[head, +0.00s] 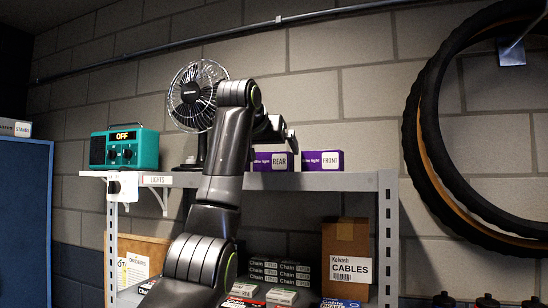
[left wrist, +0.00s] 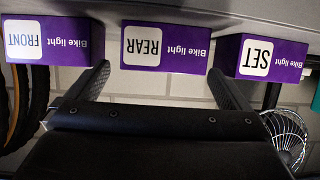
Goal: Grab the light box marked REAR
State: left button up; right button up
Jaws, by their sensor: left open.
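The purple light box marked REAR (head: 262,166) stands on the upper shelf, between the box marked FRONT (head: 322,161) and my left arm in the head view. In the left wrist view, which is upside down, the REAR box (left wrist: 180,49) is in the middle, the FRONT box (left wrist: 62,41) at left and the box marked SET (left wrist: 262,58) at right. My left gripper (head: 289,139) is at the boxes; its open fingers (left wrist: 157,80) point towards the REAR box, one to each side, with nothing between them. My arm hides the SET box in the head view.
A desk fan (head: 190,95) and a teal radio (head: 135,149) stand left on the upper shelf (head: 350,181). A CABLES carton (head: 346,250) and several chain boxes (head: 280,271) sit on the shelf below. Tyres (head: 425,130) hang at right.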

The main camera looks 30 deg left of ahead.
aim_at(274, 157)
pick_arm(q)
jog(key=shift+w+a+f+p, duration=0.1)
jog(key=shift+w+p, duration=0.25)
jog(key=shift+p, duration=0.1)
jog(key=p+x, duration=0.2)
jog(key=x, duration=0.2)
jog(key=shift+w+a+f, duration=0.2)
jog(key=shift+a+f, duration=0.05)
jog(key=shift+a, duration=0.05)
jog(key=shift+s+d, duration=0.15)
jog(key=shift+c, duration=0.6)
jog(key=c, duration=0.8)
jog(key=shift+r, duration=0.1)
jog(key=shift+r, duration=0.8)
notch_tip(274, 157, up, 7)
jog(key=shift+r+p, duration=0.1)
jog(key=shift+p, duration=1.1)
jog(key=shift+r, duration=0.5)
